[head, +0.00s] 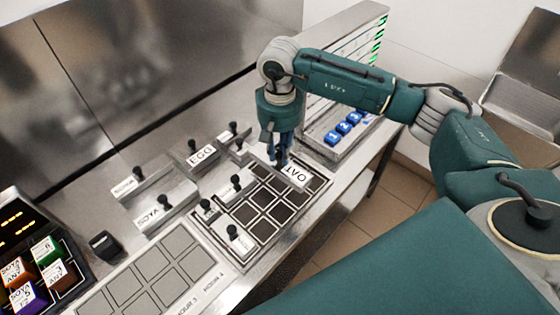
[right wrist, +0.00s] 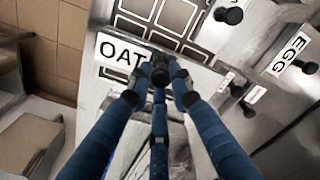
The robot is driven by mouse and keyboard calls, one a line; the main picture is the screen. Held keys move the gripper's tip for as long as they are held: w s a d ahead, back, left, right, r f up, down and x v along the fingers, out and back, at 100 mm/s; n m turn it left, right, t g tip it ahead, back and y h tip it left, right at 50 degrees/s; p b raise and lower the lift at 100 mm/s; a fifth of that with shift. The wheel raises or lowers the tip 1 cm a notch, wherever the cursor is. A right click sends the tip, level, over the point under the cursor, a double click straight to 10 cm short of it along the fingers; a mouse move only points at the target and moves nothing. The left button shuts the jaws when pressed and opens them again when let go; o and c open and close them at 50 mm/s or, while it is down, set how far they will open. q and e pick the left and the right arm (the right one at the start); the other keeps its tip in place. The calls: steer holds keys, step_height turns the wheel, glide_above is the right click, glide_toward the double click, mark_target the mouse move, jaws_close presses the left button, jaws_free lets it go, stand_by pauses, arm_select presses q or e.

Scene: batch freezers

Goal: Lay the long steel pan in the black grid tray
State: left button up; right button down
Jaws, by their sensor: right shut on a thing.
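The long steel pan labelled OAT (head: 297,174) is at the far right end of the black grid tray (head: 284,211), overlapping its edge in the head view. My right gripper (head: 275,158) points down and is shut on the OAT pan's black knob. In the right wrist view, my gripper's blue fingers (right wrist: 160,80) close around the knob beside the white OAT label (right wrist: 116,55). The tray's dark cells (right wrist: 174,14) show just beyond the pan. I cannot tell whether the pan touches the tray. My left gripper is not in view.
Small knobbed pans (head: 240,240) sit at the tray's left side. Long pans labelled SOYA (head: 152,216) and EGG (head: 203,153) stand behind it. A grey grid tray (head: 150,265) lies front left. Blue numbered blocks (head: 344,128) stand at right. Several middle tray cells are bare.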

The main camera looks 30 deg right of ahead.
mark_target(280, 163)
steer(key=shift+f, duration=0.8)
step_height(280, 163, down, 3)
steer(key=shift+f+p, duration=0.2)
steer(key=shift+p, duration=0.5)
steer(key=shift+f, duration=0.5)
steer(key=shift+f+b, duration=0.2)
steer(key=shift+b, duration=0.1)
steer(key=c, duration=1.6)
jaws_free()
steer(key=shift+r, duration=0.1)
steer(key=shift+r, duration=0.1)
